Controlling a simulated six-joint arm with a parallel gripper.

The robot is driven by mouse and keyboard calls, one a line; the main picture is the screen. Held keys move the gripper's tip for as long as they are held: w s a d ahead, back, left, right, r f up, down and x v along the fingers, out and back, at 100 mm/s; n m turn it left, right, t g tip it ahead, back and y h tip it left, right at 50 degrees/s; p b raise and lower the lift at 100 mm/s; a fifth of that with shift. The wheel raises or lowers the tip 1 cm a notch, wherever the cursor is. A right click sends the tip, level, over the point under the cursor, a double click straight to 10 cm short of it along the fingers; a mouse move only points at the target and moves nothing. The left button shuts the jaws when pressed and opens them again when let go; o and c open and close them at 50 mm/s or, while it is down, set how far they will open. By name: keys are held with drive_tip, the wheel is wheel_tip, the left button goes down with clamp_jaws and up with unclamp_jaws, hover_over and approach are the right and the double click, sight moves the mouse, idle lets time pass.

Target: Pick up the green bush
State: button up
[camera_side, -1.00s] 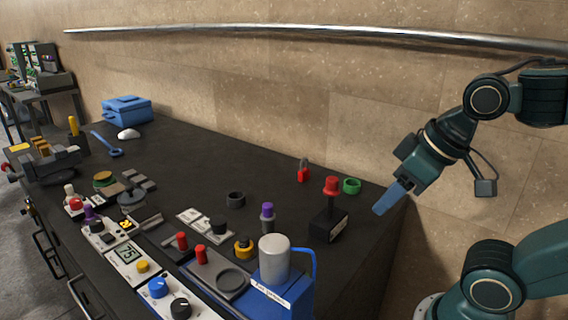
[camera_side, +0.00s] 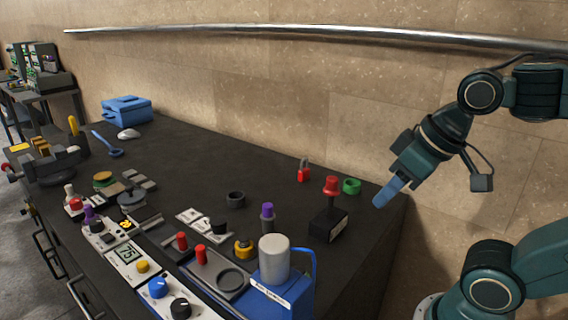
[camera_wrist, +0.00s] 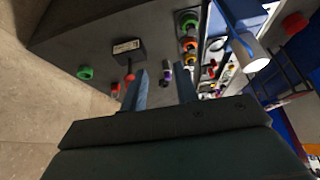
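The green bush (camera_side: 351,186) is a short green ring lying on the dark bench top near its back right edge. It also shows in the wrist view (camera_wrist: 85,72), left of my fingers. My gripper (camera_side: 381,201) is above the bench's right edge, to the right of the green bush and apart from it. In the wrist view my two blue fingers (camera_wrist: 162,80) are spread with a gap between them and nothing held. The side view shows the fingers overlapping.
A red-topped post on a black block (camera_side: 328,222) stands just left of and in front of the bush. A small red item (camera_side: 303,173) is behind to the left. A blue machine with a grey cylinder (camera_side: 274,260) stands at the front. The back middle bench is clear.

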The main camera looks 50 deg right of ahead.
drive_tip(key=w+d+r+m+g, duration=0.25)
drive_tip(key=w+d+m, duration=0.25)
drive_tip(key=w, duration=0.3)
drive_tip(key=m+g, duration=0.3)
drive_tip(key=m, duration=0.9)
hover_over(359, 184)
drive_tip(key=shift+s+d+f, duration=0.1)
drive_tip(key=shift+d+f, duration=0.05)
drive_tip(key=shift+f, duration=8.65)
drive_tip(key=shift+f, duration=0.15)
drive_tip(key=shift+f, duration=2.45)
clamp_jaws()
